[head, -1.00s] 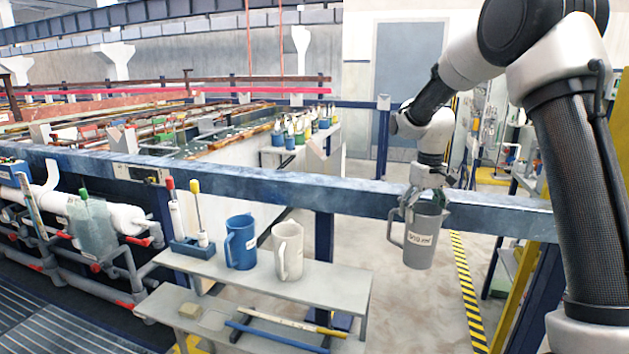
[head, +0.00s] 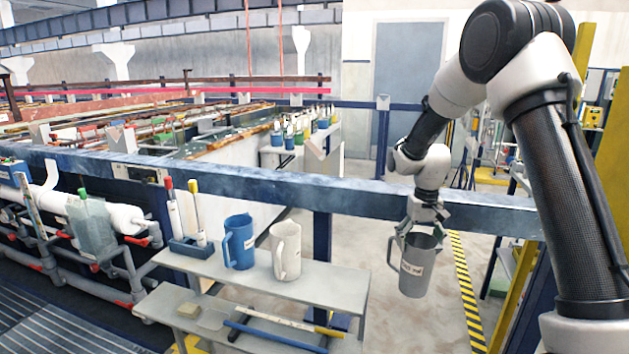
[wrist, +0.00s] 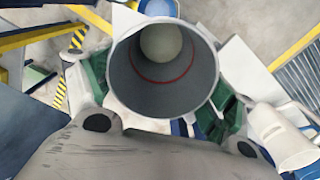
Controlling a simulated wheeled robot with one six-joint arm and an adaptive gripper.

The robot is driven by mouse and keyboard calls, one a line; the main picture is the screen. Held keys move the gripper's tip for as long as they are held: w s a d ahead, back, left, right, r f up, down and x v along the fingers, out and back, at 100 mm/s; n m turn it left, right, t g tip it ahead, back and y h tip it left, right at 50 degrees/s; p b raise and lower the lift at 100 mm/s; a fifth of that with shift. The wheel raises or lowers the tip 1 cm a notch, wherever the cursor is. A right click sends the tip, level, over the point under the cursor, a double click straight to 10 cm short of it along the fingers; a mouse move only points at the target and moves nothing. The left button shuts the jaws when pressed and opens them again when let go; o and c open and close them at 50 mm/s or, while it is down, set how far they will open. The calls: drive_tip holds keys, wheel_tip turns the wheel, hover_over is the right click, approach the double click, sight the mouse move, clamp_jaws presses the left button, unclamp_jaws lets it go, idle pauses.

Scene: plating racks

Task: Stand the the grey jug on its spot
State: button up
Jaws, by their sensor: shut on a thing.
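The grey jug (head: 418,268) hangs in the air to the right of the bench, roughly upright with a slight tilt, its handle to the left and a white label on its side. My gripper (head: 425,222) is above it and shut on its upper part. In the wrist view I look down into the jug's open mouth (wrist: 165,70), which has a red ring inside and a pale round area at the bottom. Green finger parts (wrist: 215,120) show beside it. No marked spot for the jug can be made out on the bench top (head: 330,288).
A blue jug (head: 239,243) and a white jug (head: 286,251) stand on the bench, left of a clear stretch at its right end. A blue holder (head: 190,248) with tall tools is beside them. A lower shelf holds rods. A blue rail (head: 250,186) runs behind.

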sight(423, 277)
drive_tip(key=s+f, duration=0.6)
drive_tip(key=f, duration=0.1)
drive_tip(key=shift+s+d+f, duration=0.1)
drive_tip(key=shift+f, duration=0.05)
